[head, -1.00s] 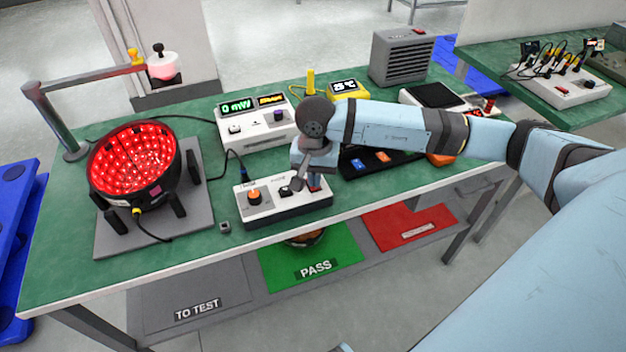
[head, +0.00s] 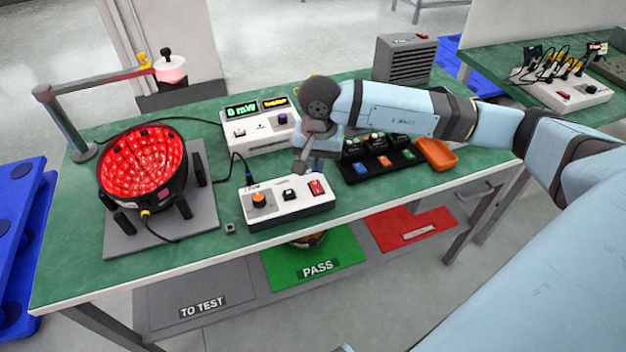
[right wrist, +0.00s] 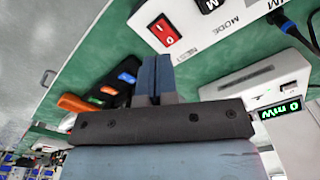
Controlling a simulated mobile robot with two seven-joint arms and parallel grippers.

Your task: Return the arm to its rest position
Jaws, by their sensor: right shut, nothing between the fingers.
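My right arm (head: 400,108) reaches in from the right over the green bench. Its gripper (head: 300,168) hangs just above and behind the white control box (head: 290,206), apart from it. In the right wrist view the two blue-grey fingers (right wrist: 156,72) are together with nothing between them. The control box has an orange knob, a black switch and a red switch (head: 317,187); the red switch also shows in the right wrist view (right wrist: 162,33). My left gripper is not in view.
A bowl lit with red LEDs (head: 143,168) stands on a grey plate at left. A white meter (head: 262,128) reads 0 mW. A black tray (head: 380,165), an orange dish (head: 436,153) and a grey vented box (head: 404,60) are at right. Marked zones lie below the bench.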

